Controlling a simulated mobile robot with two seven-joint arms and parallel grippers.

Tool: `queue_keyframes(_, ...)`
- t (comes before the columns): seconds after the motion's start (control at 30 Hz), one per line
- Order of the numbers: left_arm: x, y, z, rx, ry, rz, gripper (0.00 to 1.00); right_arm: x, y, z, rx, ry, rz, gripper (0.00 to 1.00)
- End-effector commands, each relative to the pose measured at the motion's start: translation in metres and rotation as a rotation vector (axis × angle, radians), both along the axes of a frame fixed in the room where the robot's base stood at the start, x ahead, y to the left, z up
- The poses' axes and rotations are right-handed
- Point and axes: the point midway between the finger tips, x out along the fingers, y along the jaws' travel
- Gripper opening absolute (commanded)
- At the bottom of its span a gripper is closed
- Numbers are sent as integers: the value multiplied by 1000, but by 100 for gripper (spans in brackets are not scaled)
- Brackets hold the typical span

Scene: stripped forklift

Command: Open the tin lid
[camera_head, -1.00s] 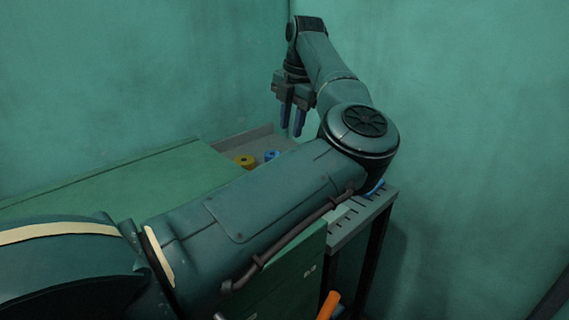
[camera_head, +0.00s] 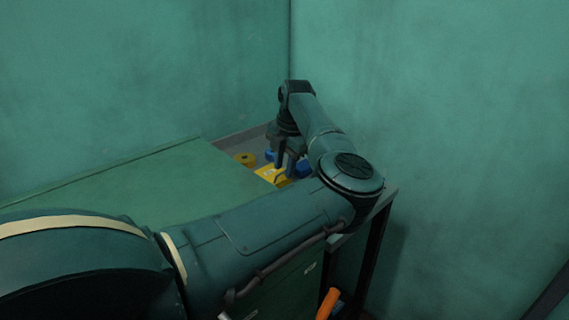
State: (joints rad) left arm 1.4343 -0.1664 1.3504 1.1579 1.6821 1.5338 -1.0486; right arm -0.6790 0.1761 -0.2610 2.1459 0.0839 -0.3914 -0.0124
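My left gripper (camera_head: 285,170) reaches down from its bent arm at the far end of the green surface. Its two fingers show a gap between them, and I see nothing held. A flat yellow object (camera_head: 266,174), possibly the tin or its lid, lies right by the fingertips. The arm hides part of it, and I cannot tell whether the fingers touch it. My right gripper is not in view.
A yellow roll-like piece (camera_head: 245,159) and a blue piece (camera_head: 270,155) stand in the grey tray (camera_head: 232,143). Another blue piece (camera_head: 303,168) shows behind the gripper. A green cabinet top (camera_head: 120,187) spreads left. Green walls close off the back and right.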

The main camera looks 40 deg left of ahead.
Motion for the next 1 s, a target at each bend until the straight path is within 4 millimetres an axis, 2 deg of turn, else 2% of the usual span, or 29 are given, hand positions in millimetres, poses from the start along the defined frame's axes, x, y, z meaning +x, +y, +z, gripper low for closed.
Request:
queue_keyframes(0.1,0,0,0,0,0,0,28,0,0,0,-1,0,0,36)
queue_keyframes(0.47,0,0,1,0,1,0,0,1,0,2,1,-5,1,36)
queue_keyframes(1.0,0,0,1,1,0,0,0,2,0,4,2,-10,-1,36)
